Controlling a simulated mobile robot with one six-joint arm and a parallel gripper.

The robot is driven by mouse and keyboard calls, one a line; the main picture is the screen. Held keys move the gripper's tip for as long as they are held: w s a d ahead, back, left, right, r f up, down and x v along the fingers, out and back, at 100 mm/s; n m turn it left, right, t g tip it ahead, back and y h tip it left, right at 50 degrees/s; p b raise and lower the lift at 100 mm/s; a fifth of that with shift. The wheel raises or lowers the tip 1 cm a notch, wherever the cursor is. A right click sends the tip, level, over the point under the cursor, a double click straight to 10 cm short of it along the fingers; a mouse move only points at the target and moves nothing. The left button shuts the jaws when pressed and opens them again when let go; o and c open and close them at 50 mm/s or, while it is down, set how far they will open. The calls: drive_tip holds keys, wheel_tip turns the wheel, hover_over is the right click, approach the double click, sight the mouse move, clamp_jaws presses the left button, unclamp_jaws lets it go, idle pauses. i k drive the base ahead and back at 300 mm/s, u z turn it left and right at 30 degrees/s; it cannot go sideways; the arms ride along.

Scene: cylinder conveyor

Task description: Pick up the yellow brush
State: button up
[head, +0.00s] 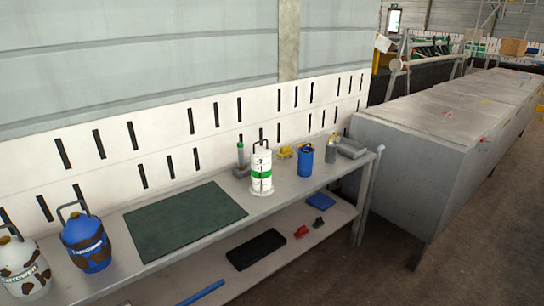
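A small yellow object (285,152) lies at the back of the long grey workbench (300,187), close to the wall panel. It is too small to tell for sure that it is a brush. A white canister with a green band (261,171) stands to its left and nearer the front. A blue container (305,160) stands just to its right. My gripper is not in view.
A dark green mat (184,220) lies on the bench. Blue (86,243) and white (24,268) jugs stand at the left. A grey tray (350,149) sits at the right end. A lower shelf (212,268) holds several items. Large grey cabinets (430,125) stand right; floor is open in front.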

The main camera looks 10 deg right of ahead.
sight(284, 153)
drive_tip(key=z, duration=0.1)
drive_tip(key=i, duration=0.95)
drive_tip(key=u, duration=0.05)
